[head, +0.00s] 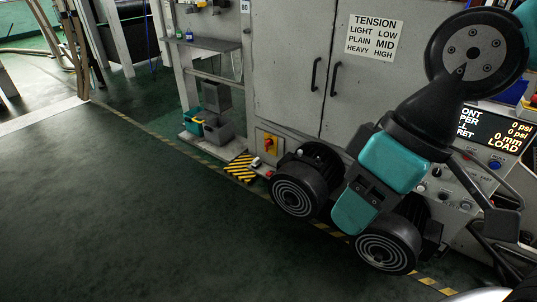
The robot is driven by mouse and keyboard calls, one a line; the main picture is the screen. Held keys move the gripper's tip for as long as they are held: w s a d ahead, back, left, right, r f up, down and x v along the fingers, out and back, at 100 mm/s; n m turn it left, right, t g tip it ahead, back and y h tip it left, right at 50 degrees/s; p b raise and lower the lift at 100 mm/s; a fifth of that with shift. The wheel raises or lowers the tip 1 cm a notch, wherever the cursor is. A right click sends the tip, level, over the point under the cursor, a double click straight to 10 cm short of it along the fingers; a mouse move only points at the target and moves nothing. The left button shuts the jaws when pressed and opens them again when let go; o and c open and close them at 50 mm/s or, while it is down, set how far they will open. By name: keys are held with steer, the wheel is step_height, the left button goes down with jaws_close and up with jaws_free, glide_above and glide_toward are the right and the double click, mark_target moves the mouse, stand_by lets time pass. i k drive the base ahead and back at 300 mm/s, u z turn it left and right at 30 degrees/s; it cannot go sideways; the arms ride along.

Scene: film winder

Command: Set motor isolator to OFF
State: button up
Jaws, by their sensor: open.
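The motor isolator (269,145) is a red rotary handle on a yellow plate, on a small grey box low at the left of the grey cabinet. It is small in the head view, and I cannot tell which position its handle is in. My gripper (366,187), teal and black, hangs from my arm to the right of the isolator in the picture, apart from it. It is open, with nothing seen held in it. The exact place of its fingertips is hard to make out against the dark machinery.
The cabinet (285,70) has two doors with black handles and a tension sign (374,37). Two black motors with ringed ends (297,191) stand along its foot. A lit readout panel (492,130) is at right. The green floor (130,220) at left is clear.

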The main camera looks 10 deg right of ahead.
mark_target(267, 143)
steer(key=u, duration=0.7)
steer(key=i, duration=0.55)
steer(key=u, duration=0.95)
steer(key=i, duration=2.25)
steer(key=z, duration=1.25)
steer(key=i, duration=0.8)
steer(key=z, duration=0.85)
